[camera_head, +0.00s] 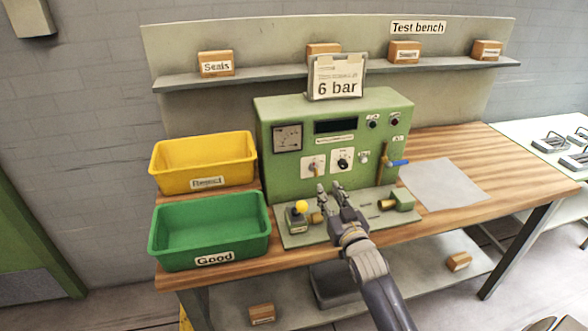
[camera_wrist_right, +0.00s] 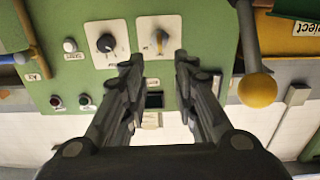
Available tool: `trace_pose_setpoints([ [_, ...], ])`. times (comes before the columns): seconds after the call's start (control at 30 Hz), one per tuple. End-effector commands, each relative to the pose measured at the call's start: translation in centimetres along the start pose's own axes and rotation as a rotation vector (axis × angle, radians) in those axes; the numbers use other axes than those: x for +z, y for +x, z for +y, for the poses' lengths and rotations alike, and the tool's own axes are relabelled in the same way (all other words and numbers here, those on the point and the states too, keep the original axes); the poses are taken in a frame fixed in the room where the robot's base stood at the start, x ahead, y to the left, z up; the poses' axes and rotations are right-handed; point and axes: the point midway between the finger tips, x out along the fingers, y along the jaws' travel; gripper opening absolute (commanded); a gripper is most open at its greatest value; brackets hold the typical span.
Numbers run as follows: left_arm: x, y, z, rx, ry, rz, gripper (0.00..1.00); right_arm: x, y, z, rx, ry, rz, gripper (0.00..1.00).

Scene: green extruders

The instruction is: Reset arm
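My right gripper (camera_head: 328,190) is in front of the green test bench machine (camera_head: 280,170), over its base plate. In the right wrist view my right gripper (camera_wrist_right: 155,65) has its two fingers apart with nothing between them. The panel with a black knob (camera_wrist_right: 106,42) and a yellowish knob (camera_wrist_right: 160,40) lies beyond the fingertips. A lever with a yellow ball (camera_head: 301,207) stands left of the gripper, and the yellow ball (camera_wrist_right: 257,90) also shows beside the fingers in the wrist view, apart from them. My left gripper is not in view.
A yellow Reject bin (camera_head: 203,137) and a green Good bin (camera_head: 154,236) stand left of the machine. A blue-handled valve (camera_head: 397,163) sticks out at its right. A grey sheet (camera_head: 445,184) lies on the wooden bench top (camera_head: 455,143). A "6 bar" card (camera_head: 337,78) stands on the machine.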

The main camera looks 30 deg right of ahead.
Motion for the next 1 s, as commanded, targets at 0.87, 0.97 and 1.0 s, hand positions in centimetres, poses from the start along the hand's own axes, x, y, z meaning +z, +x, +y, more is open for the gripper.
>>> trace_pose_setpoints([
  [0.87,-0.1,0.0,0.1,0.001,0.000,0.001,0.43,14.4,-24.9,-10.2,-0.229,-0.197,-0.940,0.27],
  [0.97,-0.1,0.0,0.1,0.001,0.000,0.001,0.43,14.8,-28.3,-10.7,-0.261,-0.219,-1.033,0.27],
  [1.0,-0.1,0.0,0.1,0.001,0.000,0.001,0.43,14.9,-29.6,-10.9,-0.273,-0.228,-1.068,0.27],
])
